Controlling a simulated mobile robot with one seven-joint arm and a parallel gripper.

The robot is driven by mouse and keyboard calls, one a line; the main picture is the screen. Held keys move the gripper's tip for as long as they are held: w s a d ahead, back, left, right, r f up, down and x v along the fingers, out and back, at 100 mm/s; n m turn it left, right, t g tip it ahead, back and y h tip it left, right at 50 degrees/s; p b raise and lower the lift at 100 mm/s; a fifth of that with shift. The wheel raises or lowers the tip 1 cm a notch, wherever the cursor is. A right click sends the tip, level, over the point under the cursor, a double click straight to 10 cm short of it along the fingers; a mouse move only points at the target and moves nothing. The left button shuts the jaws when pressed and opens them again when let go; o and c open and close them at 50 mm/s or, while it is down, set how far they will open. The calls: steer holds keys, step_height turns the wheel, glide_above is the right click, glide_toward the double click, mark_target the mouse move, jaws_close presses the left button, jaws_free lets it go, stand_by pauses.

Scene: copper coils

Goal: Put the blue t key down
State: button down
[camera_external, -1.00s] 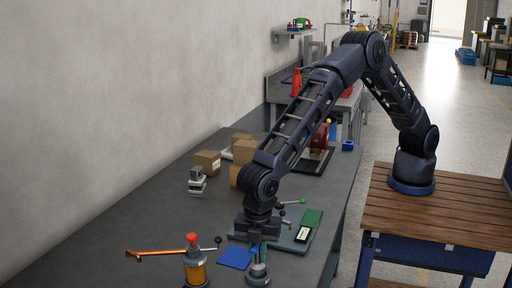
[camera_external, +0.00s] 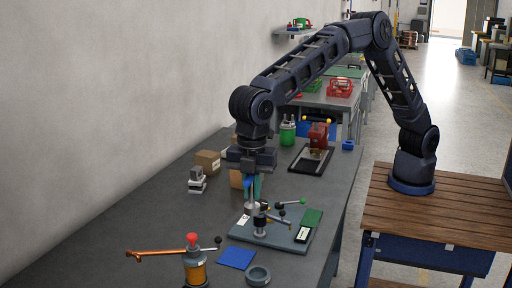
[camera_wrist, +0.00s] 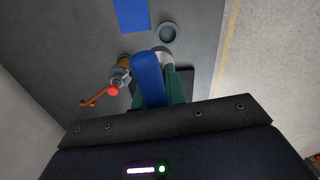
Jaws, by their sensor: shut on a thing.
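My gripper (camera_external: 252,190) is shut on the blue t key (camera_external: 247,183) and holds it above the dark workbench, over the left part of a grey fixture board (camera_external: 297,243). In the wrist view the key's blue handle (camera_wrist: 148,78) lies between the green fingers and hides much of what is below. The key's lower end overlaps the fixture in the outside view, so I cannot tell if it touches. A flat blue square (camera_external: 237,257) lies on the bench in front of the board. A grey ring (camera_external: 258,276) stands to its right.
An orange cylinder with a red knob and copper arm (camera_external: 195,270) stands at the front left. Clamp levers (camera_external: 281,211) rise from the board. Cardboard boxes (camera_external: 208,161), a small grey device (camera_external: 197,180) and a black tray (camera_external: 311,160) are further back. The bench's left front is clear.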

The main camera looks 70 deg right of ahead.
steer(key=w+d+m, duration=0.1)
steer(key=w+d, duration=0.4)
steer(key=w, duration=0.2)
step_height(320, 180, down, 20)
steer(key=shift+w+a+r, duration=0.1)
stand_by(0.4)
steer(key=c, duration=1.4)
jaws_free()
steer(key=shift+c, duration=0.2)
step_height(320, 180, up, 12)
